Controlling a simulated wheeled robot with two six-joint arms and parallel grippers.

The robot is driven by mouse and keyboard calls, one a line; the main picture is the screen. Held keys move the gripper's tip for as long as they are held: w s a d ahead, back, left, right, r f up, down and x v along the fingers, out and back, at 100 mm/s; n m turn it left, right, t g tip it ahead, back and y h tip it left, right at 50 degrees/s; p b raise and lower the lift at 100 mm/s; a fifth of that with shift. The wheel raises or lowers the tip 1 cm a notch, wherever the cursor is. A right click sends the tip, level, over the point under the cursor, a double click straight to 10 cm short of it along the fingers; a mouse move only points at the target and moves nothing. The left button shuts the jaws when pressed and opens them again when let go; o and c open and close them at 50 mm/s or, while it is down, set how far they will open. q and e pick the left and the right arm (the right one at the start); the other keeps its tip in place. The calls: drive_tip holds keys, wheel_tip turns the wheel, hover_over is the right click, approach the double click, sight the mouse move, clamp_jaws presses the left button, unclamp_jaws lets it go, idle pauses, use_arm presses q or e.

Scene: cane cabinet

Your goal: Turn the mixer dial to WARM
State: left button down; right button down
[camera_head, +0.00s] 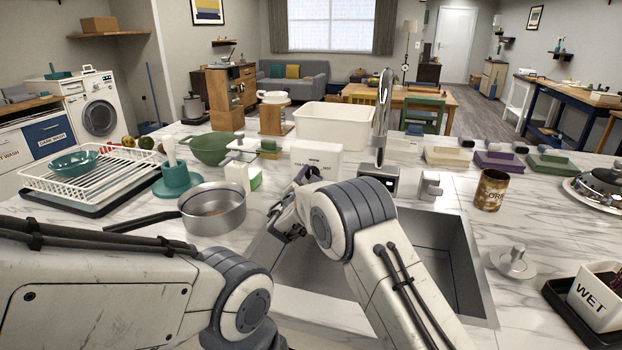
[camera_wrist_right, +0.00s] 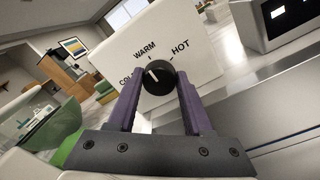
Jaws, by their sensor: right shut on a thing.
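The mixer box (camera_head: 327,157) is white and stands behind the sink in the head view. It also shows in the right wrist view (camera_wrist_right: 196,45), with COLD, WARM and HOT printed around a round black dial (camera_wrist_right: 158,77). The dial's white pointer line tilts up and left, between COLD and WARM. My right gripper (camera_wrist_right: 157,85) has its two purple fingers shut on the dial, one on each side. In the head view my right gripper (camera_head: 300,180) reaches the box front and hides the dial. My left arm shows at lower left; its gripper is out of view.
A sink (camera_head: 440,250) lies below my right arm, with a tall tap (camera_head: 381,120) right of the box. A grey pot (camera_head: 213,210) and a white-green bottle (camera_head: 240,176) stand to the left. A brown can (camera_head: 490,190) stands to the right.

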drive_tip(key=shift+c, duration=1.5)
unclamp_jaws()
drive_tip(key=b+v, duration=0.2)
drive_tip(key=v, duration=0.8)
drive_tip(key=shift+s, duration=0.25)
